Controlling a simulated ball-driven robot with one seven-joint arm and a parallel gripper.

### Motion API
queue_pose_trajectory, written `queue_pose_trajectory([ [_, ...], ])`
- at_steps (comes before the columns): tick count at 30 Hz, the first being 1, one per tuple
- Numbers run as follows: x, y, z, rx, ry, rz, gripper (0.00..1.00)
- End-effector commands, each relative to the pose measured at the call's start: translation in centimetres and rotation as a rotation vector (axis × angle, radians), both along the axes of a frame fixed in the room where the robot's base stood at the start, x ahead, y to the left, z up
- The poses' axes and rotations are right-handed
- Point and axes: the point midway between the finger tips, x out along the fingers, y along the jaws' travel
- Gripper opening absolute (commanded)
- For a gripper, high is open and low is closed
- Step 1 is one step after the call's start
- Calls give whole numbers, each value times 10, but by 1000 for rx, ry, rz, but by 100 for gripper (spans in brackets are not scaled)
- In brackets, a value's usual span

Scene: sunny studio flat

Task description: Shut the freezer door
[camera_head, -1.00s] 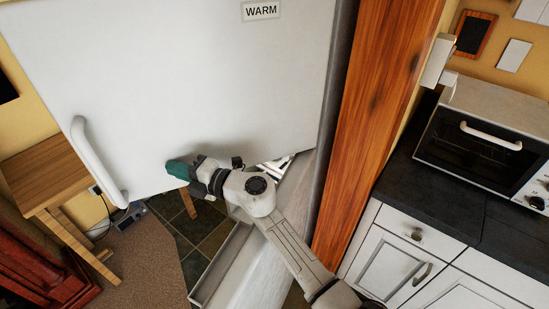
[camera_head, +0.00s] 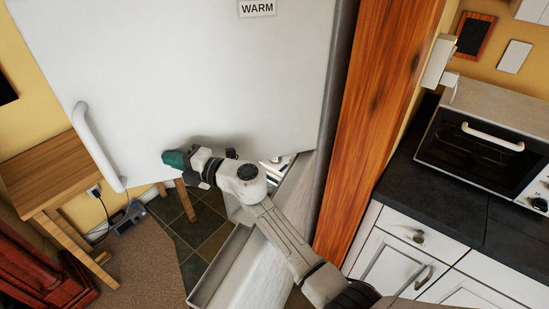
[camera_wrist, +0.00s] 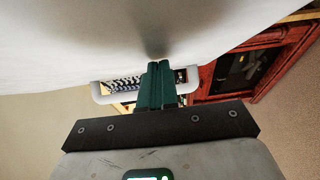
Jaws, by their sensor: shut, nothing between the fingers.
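The freezer door (camera_head: 262,262) is the lower door of the white fridge-freezer. It stands open, swung out towards me, with its inner side and a raised shelf rim facing left. The upper door (camera_head: 200,80), labelled "WARM", covers much of the head view, and its white handle (camera_head: 97,147) is at left. My gripper (camera_head: 174,159) has green fingers, pressed together and empty. It is by the upper door's lower edge, left of the freezer door. In the wrist view my fingertips (camera_wrist: 156,68) are close to a white surface; contact is unclear. My arm crosses over and partly hides the freezer door.
A wooden panel (camera_head: 375,120) stands right of the fridge, beside white cabinets (camera_head: 395,260) and a dark counter with an oven (camera_head: 480,140). A wooden table (camera_head: 45,170) and red-brown furniture (camera_head: 35,265) are at left. Tiled floor (camera_head: 200,230) shows below the gripper.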

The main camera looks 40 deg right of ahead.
Motion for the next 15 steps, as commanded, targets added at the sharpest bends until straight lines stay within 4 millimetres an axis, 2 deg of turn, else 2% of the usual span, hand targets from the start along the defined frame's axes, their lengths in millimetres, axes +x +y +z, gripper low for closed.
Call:
queue_pose_trajectory([
  [9,29,-11,-1,0,-1,-1,0],
  [15,35,-13,0,-1,0,-1,0],
])
